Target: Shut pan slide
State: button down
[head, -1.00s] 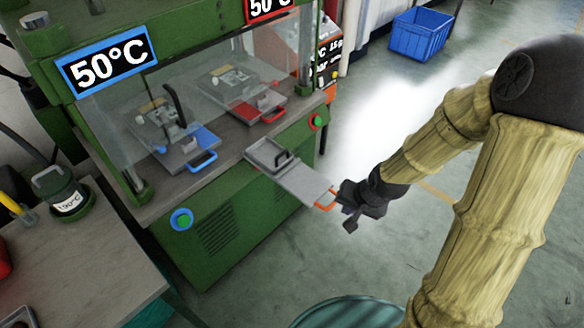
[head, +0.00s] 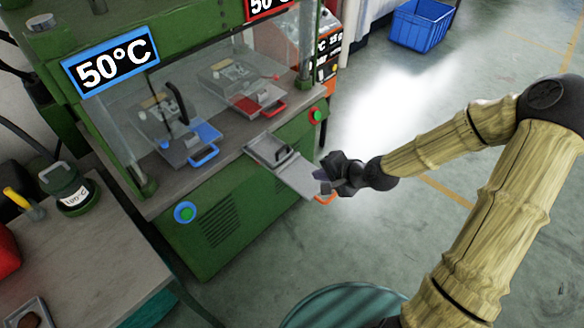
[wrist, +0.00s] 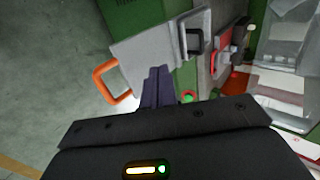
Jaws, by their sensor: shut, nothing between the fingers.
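The pan slide (head: 294,174) is a grey metal tray that juts out from the front of the green press. It has a dark handle on top and an orange loop handle (head: 326,199) at its outer end. In the wrist view the slide (wrist: 150,53) lies beyond my fingers, with its orange handle (wrist: 104,84) at the left. My gripper (head: 322,176) is shut and empty at the outer end of the slide, close to the orange handle. I cannot tell whether the fingers touch the slide.
Blue-handled (head: 190,146) and red-handled (head: 258,102) trays sit on the press bed behind clear guards. A green button (head: 316,115) is on the press's right front. A side table (head: 75,265) stands at left. A blue crate (head: 420,26) stands at back; open floor lies right.

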aim_at(285, 168)
jog(key=x, duration=0.9)
jog(key=shift+s, duration=0.1)
jog(key=w+a, duration=0.2)
jog(key=a, duration=0.1)
jog(key=shift+w+f, duration=0.1)
jog(key=shift+w, duration=0.15)
jog(key=shift+a, duration=0.1)
jog(key=shift+w, duration=0.15)
